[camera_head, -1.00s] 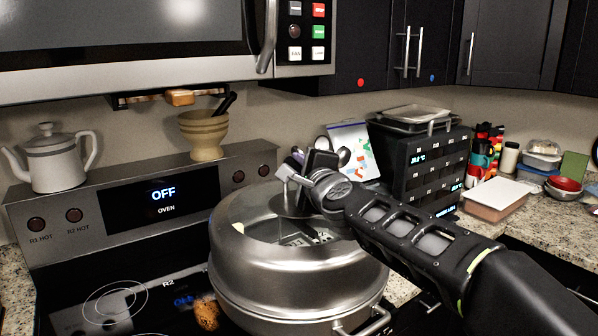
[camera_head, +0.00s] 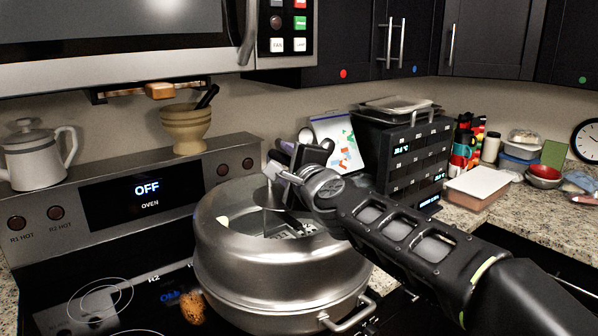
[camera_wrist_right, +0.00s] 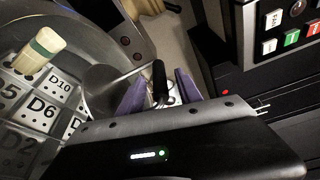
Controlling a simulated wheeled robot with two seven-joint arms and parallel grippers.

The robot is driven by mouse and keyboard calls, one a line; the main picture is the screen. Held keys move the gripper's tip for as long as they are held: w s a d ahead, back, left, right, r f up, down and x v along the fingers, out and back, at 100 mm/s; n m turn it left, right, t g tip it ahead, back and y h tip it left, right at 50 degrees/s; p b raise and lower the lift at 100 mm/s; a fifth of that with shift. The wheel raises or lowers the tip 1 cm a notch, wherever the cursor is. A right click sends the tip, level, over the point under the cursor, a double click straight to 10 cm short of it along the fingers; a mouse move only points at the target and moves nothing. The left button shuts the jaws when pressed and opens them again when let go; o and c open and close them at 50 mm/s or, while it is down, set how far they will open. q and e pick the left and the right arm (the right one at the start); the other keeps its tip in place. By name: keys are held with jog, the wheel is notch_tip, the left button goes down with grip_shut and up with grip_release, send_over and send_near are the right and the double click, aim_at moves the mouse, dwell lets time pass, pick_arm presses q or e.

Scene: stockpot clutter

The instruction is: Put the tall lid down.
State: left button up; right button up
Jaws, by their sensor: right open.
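The tall lid (camera_head: 235,245) is a domed steel cover sitting on the steel stockpot (camera_head: 270,300) on the stove. It looks level, with its rim meeting the pot. Its top looks like a clear window, with a grey disc at the middle and a thin stem. In the right wrist view a black knob (camera_wrist_right: 159,76) stands between the purple fingertips of my right gripper (camera_wrist_right: 157,92). The fingers are open around it; contact cannot be told. In the head view my right gripper (camera_head: 283,172) is over the lid's middle. My left gripper is out of view.
Labelled tiles (camera_wrist_right: 40,112) and a cork-like piece (camera_wrist_right: 38,52) show through the lid's top. A dark rack (camera_head: 405,160) stands behind my right arm. The microwave (camera_head: 150,35) overhangs the stove.

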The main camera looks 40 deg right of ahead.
jog(key=v, duration=0.9)
jog(key=shift+s+f, duration=0.1)
dwell(1.5)
